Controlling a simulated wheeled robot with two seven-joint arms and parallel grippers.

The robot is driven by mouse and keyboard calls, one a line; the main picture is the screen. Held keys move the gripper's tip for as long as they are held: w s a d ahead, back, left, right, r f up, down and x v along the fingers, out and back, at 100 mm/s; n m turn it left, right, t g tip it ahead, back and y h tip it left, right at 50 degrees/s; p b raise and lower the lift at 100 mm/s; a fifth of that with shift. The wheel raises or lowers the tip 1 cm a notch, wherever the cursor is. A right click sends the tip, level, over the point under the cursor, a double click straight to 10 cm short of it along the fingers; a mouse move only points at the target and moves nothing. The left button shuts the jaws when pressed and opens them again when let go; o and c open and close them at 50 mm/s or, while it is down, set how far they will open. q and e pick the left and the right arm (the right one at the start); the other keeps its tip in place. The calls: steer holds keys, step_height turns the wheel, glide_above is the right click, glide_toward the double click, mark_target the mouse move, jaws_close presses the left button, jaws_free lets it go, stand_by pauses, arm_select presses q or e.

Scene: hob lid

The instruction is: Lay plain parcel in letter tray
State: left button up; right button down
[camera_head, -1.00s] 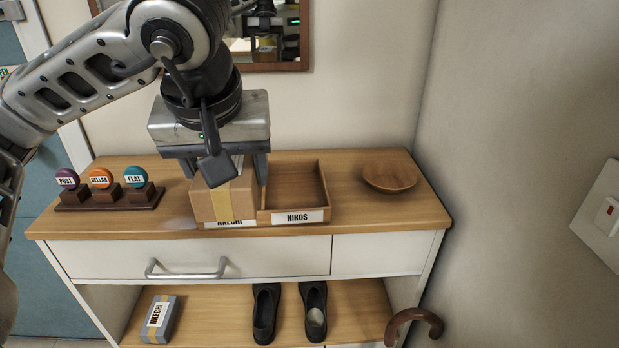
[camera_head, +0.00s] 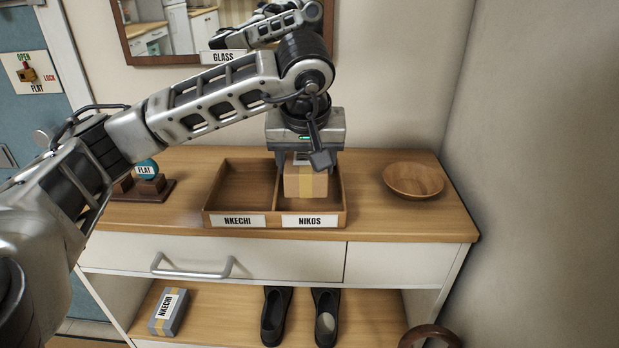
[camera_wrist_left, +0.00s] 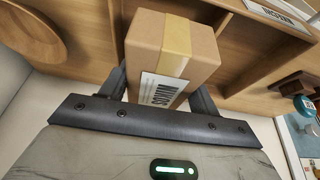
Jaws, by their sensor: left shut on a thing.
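The plain parcel (camera_head: 306,183) is a brown box with a tan tape strip. In the left wrist view the parcel (camera_wrist_left: 172,48) carries a white label reading NIKOS. My left gripper (camera_head: 305,165) is shut on it, a finger on each side, in or just over the NIKOS compartment. I cannot tell whether the parcel touches the tray floor. The wooden letter tray (camera_head: 262,221) has two compartments, labelled NKECHI on the left and NIKOS on the right. The NKECHI compartment is empty. My right gripper is not in view.
A wooden bowl (camera_head: 413,180) stands right of the tray. A key-tag stand (camera_head: 152,187) is on the left, partly behind my arm. A grey NKECHI parcel (camera_head: 169,312) and black shoes (camera_head: 326,318) are on the lower shelf. A mirror (camera_head: 180,30) hangs behind.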

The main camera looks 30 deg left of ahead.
arm_select(q)
steer(key=shift+w+f, duration=0.5)
steer(key=shift+f, duration=0.05)
step_height(320, 180, down, 2)
steer(key=shift+w+f+p, duration=0.15)
steer(key=shift+f+p, duration=0.1)
steer(key=shift+p, duration=0.15)
steer(key=shift+f, duration=0.5)
steer(key=shift+f, duration=0.1)
steer(key=shift+f, duration=0.15)
steer(key=o, duration=0.8)
